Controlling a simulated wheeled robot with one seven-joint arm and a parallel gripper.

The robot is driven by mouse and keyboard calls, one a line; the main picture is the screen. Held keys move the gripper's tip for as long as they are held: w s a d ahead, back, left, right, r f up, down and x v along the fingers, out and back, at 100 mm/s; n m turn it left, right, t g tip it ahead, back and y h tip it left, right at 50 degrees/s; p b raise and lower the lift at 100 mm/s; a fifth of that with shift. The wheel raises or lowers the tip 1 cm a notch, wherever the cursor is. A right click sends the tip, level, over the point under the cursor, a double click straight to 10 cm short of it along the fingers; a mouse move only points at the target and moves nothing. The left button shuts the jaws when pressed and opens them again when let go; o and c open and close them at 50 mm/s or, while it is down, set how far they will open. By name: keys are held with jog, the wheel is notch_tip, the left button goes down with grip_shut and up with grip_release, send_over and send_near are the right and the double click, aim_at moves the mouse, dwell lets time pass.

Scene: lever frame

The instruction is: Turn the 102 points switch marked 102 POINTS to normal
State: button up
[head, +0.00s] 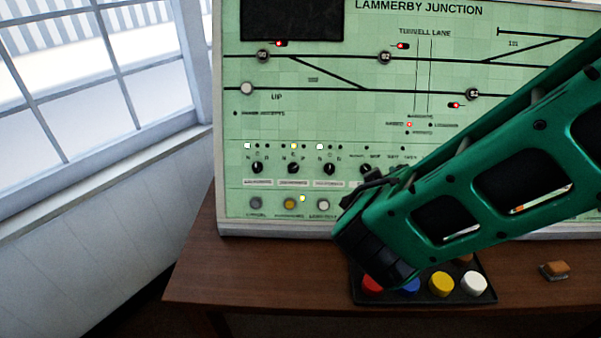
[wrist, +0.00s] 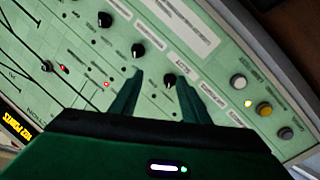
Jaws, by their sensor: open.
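The green signal panel (head: 300,110) stands on a desk and has a row of black rotary switches. Three of them (head: 257,168) (head: 293,168) (head: 329,169) show clear in the head view; another is by my gripper (head: 370,183). Their labels are too small to read. In the wrist view, my gripper (wrist: 157,84) is open, its fingers reaching toward the panel on either side of a black switch (wrist: 170,80). I cannot tell whether they touch it.
Two more switches (wrist: 138,50) (wrist: 104,20) are up and left of the gripper in the wrist view. Grey, yellow and white buttons (head: 290,204) sit below the switches. A black tray (head: 413,299) with coloured buttons and an orange-brown block (head: 555,270) lie on the desk.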

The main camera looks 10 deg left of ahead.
aim_at(294, 170)
jog(key=s+a+n+t+y, duration=0.1)
jog(key=s+a+n+y, duration=0.25)
jog(key=a, duration=0.45)
jog(key=s+a+n+y, duration=0.2)
jog(key=s+a+y, duration=0.15)
jog(key=a, duration=0.55)
jog(key=shift+h, duration=0.5)
jog(key=x, duration=1)
jog(key=shift+w+r, duration=0.1)
jog(key=shift+w, duration=0.15)
jog(key=c, duration=1.1)
